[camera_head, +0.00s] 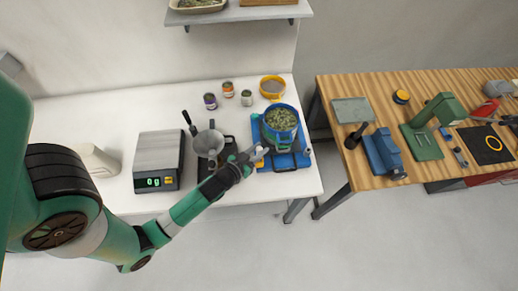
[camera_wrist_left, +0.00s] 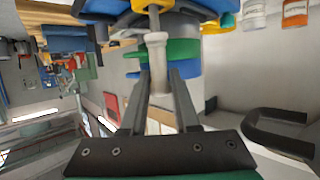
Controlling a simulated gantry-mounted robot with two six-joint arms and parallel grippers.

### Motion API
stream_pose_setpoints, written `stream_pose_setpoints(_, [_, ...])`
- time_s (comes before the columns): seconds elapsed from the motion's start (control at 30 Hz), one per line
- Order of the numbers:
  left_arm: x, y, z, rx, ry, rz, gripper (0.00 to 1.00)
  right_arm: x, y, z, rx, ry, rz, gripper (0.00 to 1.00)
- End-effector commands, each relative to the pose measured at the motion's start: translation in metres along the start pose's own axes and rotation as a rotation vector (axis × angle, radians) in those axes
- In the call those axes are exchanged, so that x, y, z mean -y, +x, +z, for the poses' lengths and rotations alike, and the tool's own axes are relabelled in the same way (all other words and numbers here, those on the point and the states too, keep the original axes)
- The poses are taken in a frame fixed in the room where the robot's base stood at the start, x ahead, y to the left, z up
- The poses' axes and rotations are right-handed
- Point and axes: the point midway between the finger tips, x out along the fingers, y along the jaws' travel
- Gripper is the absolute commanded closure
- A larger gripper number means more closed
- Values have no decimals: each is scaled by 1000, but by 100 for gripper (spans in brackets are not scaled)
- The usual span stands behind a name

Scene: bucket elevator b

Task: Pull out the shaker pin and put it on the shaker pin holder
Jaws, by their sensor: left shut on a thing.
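The shaker pin (camera_wrist_left: 157,50) is pale and cylindrical with a wider collar. It sits between the fingers of my left gripper (camera_wrist_left: 159,80), which is shut on it. In the head view my left gripper (camera_head: 262,152) is at the front left of the shaker, a blue bucket (camera_head: 283,135) filled with green pieces on a blue base (camera_head: 297,160). In the wrist view the pin's far end is close to the shaker's green part (camera_wrist_left: 184,50); I cannot tell whether it is still inserted. I cannot clearly identify the pin holder. My right gripper is not in view.
A scale (camera_head: 158,152) and a grey funnel (camera_head: 208,143) stand to the left on the white table (camera_head: 115,190). Several small cans and a yellow bowl (camera_head: 272,84) are behind. A gap separates a wooden workbench (camera_head: 350,86) with tools at right. A shelf (camera_head: 235,14) hangs above.

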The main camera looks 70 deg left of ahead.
Motion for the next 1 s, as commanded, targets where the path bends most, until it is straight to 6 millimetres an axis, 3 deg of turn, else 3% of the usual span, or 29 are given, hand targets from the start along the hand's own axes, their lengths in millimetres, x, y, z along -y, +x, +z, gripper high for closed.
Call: stream_pose_setpoints(1.0, [0,9,25,-1,0,0,100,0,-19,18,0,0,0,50])
